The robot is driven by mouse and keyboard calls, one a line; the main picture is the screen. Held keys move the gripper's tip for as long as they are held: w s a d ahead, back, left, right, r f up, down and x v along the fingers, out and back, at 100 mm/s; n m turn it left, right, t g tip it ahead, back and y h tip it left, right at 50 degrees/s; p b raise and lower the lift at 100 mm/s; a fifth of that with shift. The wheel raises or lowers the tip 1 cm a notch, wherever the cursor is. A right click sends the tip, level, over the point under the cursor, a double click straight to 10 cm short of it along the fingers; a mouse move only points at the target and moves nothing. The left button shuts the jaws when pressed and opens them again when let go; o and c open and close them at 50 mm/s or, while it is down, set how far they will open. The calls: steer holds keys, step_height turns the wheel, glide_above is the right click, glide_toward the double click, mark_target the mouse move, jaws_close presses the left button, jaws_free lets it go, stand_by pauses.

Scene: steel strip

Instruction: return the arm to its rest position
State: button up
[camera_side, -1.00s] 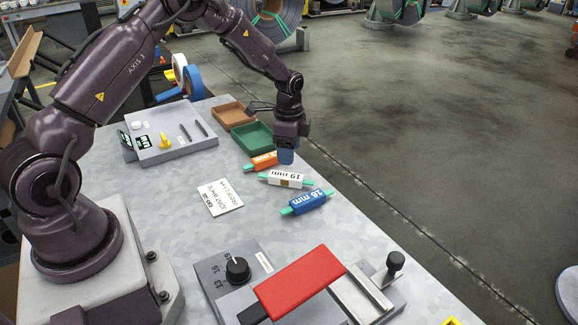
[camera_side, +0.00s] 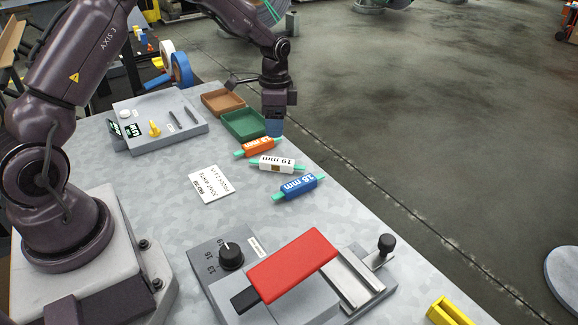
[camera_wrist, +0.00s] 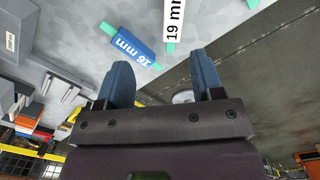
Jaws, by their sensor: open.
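My gripper (camera_side: 275,128) hangs in the air with fingers pointing down, in front of the green tray and near the orange block (camera_side: 257,147). In the wrist view its two blue fingers (camera_wrist: 162,78) stand apart with nothing between them. A white block marked 19 mm (camera_side: 277,165) and a blue block (camera_side: 299,187) lie on the steel bench top, apart from the fingers. The wrist view shows the blue block (camera_wrist: 133,47) marked 16 mm and part of the white block (camera_wrist: 173,22). My arm reaches over from the left, bent at the elbow.
A green tray (camera_side: 262,134) and a brown tray (camera_side: 240,109) stand by the bench's far edge.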

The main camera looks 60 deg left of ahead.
steer(key=s+d+r+n+t, duration=0.3)
steer(key=s+d+r, duration=0.4)
steer(key=s+r, duration=0.4)
steer(key=s+d+r+n+t, duration=0.3)
steer(key=s+d+r, duration=0.3)
steer(key=s+r, duration=0.5)
steer(key=shift+s+d+n, duration=0.35)
steer(key=shift+s+n, duration=0.05)
steer(key=shift+s, duration=0.85)
